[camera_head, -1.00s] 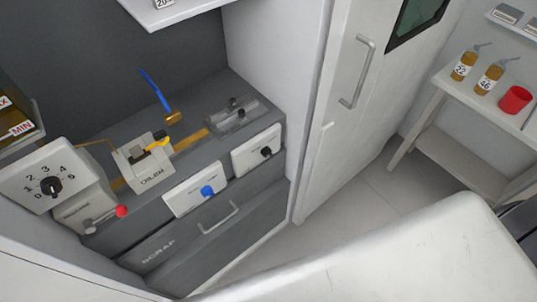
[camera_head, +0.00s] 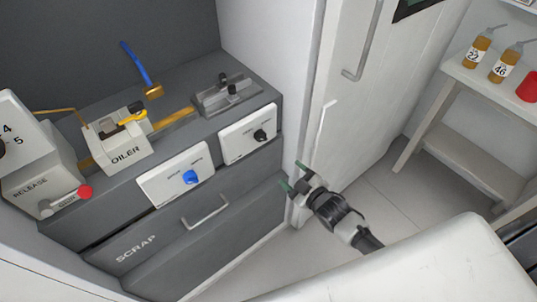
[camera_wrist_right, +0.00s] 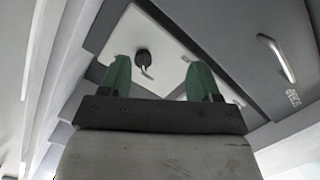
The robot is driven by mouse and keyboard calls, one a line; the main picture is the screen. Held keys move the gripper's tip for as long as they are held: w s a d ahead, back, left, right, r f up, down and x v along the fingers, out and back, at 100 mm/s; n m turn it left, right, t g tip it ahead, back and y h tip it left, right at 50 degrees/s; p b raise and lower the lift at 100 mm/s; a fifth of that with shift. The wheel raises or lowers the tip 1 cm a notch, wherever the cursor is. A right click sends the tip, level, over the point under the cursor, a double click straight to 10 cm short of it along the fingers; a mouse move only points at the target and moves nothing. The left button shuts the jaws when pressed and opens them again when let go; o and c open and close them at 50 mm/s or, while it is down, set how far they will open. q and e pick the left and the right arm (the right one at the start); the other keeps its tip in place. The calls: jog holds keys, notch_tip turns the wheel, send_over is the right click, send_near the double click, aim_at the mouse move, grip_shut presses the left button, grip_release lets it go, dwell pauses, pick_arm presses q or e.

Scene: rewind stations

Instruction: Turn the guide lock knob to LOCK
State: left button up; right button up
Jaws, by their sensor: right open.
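A black knob (camera_head: 260,135) sits on a white plate (camera_head: 237,146) at the right end of the grey station front. Its small labels are too fine to read. A blue knob (camera_head: 190,177) sits on a second white plate (camera_head: 163,190) to its left; those labels are also unreadable. My right gripper (camera_head: 293,175) is open and empty, to the lower right of the black knob and apart from it. In the right wrist view the black knob (camera_wrist_right: 142,56) shows beyond and between the green fingertips (camera_wrist_right: 159,78). My left gripper is not in view.
A scrap drawer with a handle (camera_head: 205,211) lies below the plates. A metal guide block (camera_head: 228,95) stands above the black knob. A white door is right.

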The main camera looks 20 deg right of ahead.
jog(key=n+t+y, duration=0.1)
jog(key=n+y, duration=0.1)
send_near(264, 140)
jog(key=x, duration=0.9)
jog(key=shift+w+a+r+b, duration=0.1)
jog(key=shift+w+a+b, duration=0.1)
jog(key=shift+w+b, duration=0.15)
jog(key=shift+m, duration=0.3)
jog(key=c, duration=0.9)
